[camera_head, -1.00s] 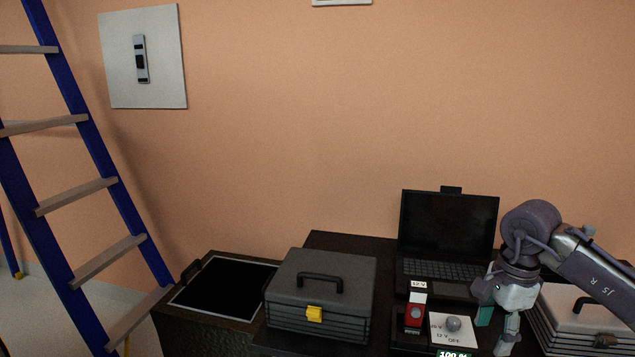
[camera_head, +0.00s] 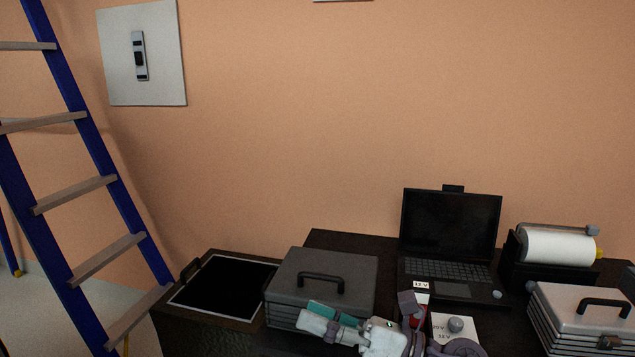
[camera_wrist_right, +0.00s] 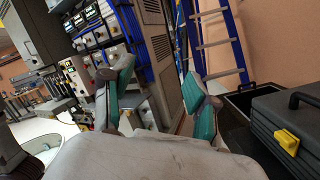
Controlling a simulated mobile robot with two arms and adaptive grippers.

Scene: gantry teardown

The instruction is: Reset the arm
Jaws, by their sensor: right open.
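My right gripper (camera_head: 318,318) shows low in the head view, in front of the dark grey toolbox (camera_head: 350,270). It points to the left and hides the toolbox's front. In the right wrist view my right gripper (camera_wrist_right: 165,88) is open, its two teal-padded fingers apart with nothing between them. The dark toolbox with its yellow latch (camera_wrist_right: 286,141) stands to the right of the fingers there. My left gripper is not in view.
A black-topped bin (camera_head: 172,318) and a blue ladder (camera_head: 95,145) stand left.

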